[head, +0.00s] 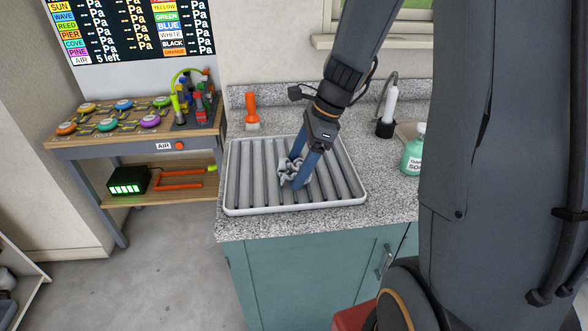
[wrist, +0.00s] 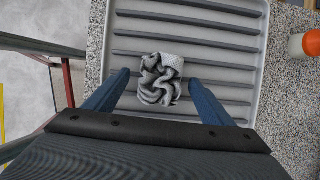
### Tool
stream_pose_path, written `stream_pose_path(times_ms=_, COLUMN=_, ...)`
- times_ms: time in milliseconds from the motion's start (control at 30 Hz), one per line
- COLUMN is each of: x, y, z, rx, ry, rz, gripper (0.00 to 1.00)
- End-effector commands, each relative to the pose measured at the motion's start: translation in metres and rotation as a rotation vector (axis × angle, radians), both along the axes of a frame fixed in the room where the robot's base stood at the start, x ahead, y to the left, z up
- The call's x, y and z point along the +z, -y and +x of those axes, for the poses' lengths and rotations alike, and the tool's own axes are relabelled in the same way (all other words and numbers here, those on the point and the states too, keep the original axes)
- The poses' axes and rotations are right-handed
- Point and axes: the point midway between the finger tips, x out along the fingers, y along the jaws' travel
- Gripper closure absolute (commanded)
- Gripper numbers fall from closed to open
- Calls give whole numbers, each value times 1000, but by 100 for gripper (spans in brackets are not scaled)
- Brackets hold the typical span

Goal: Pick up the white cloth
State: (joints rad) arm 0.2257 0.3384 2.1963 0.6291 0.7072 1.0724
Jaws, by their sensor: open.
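The white cloth (head: 287,168) lies crumpled in a small heap on the grey ribbed drying tray (head: 246,206), near the tray's middle. In the wrist view the cloth (wrist: 160,80) sits between and just ahead of the fingertips, with a gap on each side. My gripper (head: 296,172) points down over the tray, its blue fingers open and spread about the cloth. In the head view the fingers cover part of the cloth. I cannot tell how far the fingertips are above the tray.
The tray stands on a speckled counter (head: 285,226). An orange-handled brush (head: 251,110) stands behind the tray at the left. A green soap bottle (head: 412,153) and a white bottle-like item (head: 389,105) stand to the right. A wooden workbench (head: 85,137) is at the left.

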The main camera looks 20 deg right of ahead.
Motion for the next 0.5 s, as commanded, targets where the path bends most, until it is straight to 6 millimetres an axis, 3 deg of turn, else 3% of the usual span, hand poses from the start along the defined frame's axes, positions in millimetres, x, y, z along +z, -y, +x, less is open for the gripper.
stream_pose_path(times_ms=267, x=-4, y=-2, z=0, rx=2, ry=1, rz=0, gripper=24)
stream_pose_path(times_ms=500, x=-4, y=-2, z=0, rx=2, ry=0, rz=0, gripper=61)
